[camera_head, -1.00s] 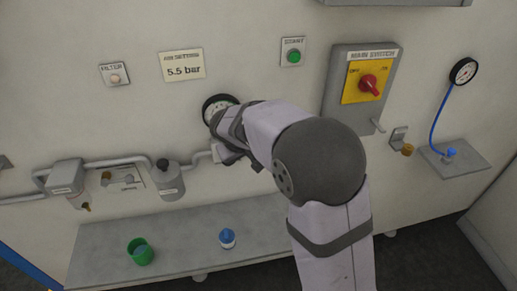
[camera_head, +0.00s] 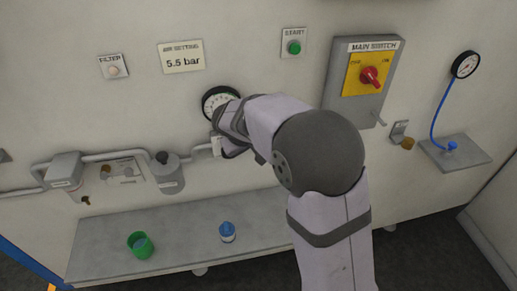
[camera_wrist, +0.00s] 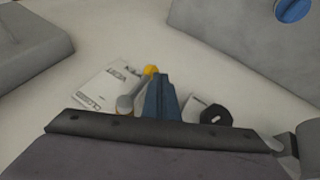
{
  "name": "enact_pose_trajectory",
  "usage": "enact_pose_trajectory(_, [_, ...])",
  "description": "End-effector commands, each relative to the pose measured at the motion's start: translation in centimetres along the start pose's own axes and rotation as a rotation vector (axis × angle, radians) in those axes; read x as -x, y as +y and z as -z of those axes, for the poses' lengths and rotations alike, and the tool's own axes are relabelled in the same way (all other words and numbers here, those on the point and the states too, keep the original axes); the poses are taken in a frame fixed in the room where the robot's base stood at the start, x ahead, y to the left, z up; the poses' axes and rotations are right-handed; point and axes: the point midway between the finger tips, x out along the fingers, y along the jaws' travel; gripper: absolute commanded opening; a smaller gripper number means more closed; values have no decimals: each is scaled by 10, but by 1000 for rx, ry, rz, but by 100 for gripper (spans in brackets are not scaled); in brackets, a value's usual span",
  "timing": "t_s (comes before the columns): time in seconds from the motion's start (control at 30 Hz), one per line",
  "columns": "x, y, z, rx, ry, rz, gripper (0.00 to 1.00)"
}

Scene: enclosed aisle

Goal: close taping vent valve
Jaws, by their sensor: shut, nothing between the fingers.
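The vent valve shows in the wrist view as a short grey lever (camera_wrist: 127,103) with a yellow tip (camera_wrist: 150,71), beside a white label plate (camera_wrist: 105,88) that reads VENT and CLOSED. My gripper (camera_wrist: 160,82) shows there as blue fingers, shut and empty, just right of the lever. The fingers overlap the lever in the picture; I cannot tell whether they touch it. In the head view, my wrist is at the wall below the round gauge (camera_head: 218,102), and my arm hides the fingers and valve.
A black knob (camera_wrist: 215,116) is close to the right of my fingers. Pipes with a grey canister (camera_head: 166,173) run left. The main switch box (camera_head: 375,85) is to the right.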

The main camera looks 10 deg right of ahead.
Motion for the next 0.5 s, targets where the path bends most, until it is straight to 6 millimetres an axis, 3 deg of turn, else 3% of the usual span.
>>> enact_pose_trajectory(0.5, [-4,1,-2,32,-3,-62,0])
